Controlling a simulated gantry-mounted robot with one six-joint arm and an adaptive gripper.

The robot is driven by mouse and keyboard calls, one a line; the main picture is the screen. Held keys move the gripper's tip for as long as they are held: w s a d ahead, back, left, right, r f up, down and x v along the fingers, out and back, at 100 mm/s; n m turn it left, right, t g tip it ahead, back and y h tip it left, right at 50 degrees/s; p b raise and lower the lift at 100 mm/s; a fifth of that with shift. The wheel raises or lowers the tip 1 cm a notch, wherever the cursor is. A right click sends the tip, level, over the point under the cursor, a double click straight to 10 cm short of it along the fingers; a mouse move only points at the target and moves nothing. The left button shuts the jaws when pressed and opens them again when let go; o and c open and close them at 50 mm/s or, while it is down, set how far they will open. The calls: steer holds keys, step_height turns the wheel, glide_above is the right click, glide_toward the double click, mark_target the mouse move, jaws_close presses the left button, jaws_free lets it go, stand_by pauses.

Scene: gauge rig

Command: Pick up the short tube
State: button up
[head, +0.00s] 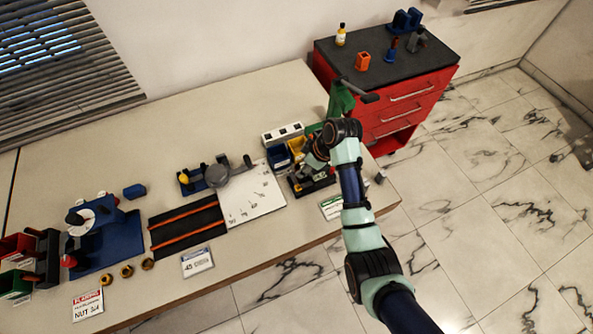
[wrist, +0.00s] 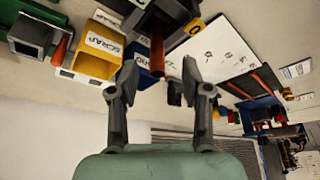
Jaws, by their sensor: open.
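A short copper-brown tube (wrist: 157,53) shows in the wrist view, just beyond and between my fingertips, with its far end by a black fixture. My gripper (wrist: 160,78) is open, with one finger on each side of the tube's line and nothing visibly held. In the head view my gripper (head: 314,162) is low over the right part of the bench, above a dark fixture (head: 318,184). The tube is hidden there by my arm and gripper. I cannot tell how far the fingertips are from the tube.
A yellow scrap bin (wrist: 96,50) and a blue bin (wrist: 150,76) stand close to the fingers. Another orange-brown piece (wrist: 61,50) is near a green vise-like part. A white marked board (head: 250,195) lies left of my gripper. A red cabinet (head: 395,105) stands behind right.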

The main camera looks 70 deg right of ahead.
steer(key=b+x, duration=0.1)
steer(key=x, duration=0.2)
steer(key=b+x, duration=0.1)
steer(key=x, duration=0.1)
steer(key=shift+w+d+f, duration=0.2)
steer(key=shift+w+f, duration=0.05)
steer(key=shift+w, duration=0.1)
jaws_close()
